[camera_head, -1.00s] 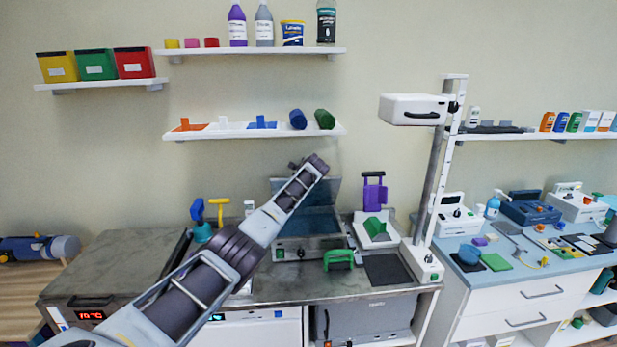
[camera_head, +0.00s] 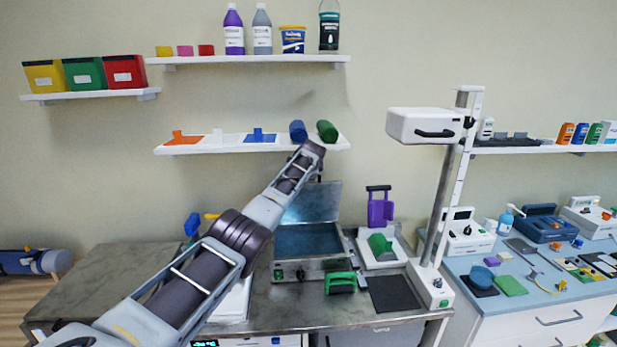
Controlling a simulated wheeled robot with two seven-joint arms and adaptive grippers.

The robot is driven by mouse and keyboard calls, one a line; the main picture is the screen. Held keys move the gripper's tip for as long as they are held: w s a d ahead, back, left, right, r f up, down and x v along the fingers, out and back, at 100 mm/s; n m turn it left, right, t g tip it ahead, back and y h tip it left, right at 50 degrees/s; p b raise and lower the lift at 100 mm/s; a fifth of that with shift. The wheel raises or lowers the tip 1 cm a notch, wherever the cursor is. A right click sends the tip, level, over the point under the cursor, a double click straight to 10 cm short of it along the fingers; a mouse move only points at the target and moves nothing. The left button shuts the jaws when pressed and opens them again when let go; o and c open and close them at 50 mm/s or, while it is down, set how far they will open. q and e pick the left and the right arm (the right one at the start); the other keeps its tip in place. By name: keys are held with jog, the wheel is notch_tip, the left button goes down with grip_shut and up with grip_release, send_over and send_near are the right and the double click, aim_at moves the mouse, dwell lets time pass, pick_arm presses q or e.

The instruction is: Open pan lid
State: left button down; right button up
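The pan is a shallow metal box (camera_head: 283,266) with a green-lit switch on its front, standing on the steel counter. Its flat grey lid (camera_head: 318,203) is raised at the back, tilted up, and the blue-grey inside of the pan shows. My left arm crosses in front from the lower left and covers part of the lid's left side. Its far end is above the lid in the picture, near the lower wall shelf. The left fingers cannot be made out, and I cannot tell whether they touch the lid. My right gripper is not in view.
A green-handled tool (camera_head: 341,283) and a dark mat (camera_head: 394,294) lie in front on the counter. A white tray (camera_head: 384,262) with a green piece stands right of the pan. A white-headed column (camera_head: 430,126) rises farther right. The lower shelf (camera_head: 225,146) holds coloured items.

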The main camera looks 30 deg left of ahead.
pick_arm(q)
jog(key=c, duration=1.5)
grip_release()
jog(key=shift+s, duration=0.1)
jog(key=shift+s+d+r, duration=0.1)
jog(key=shift+v, duration=5.75)
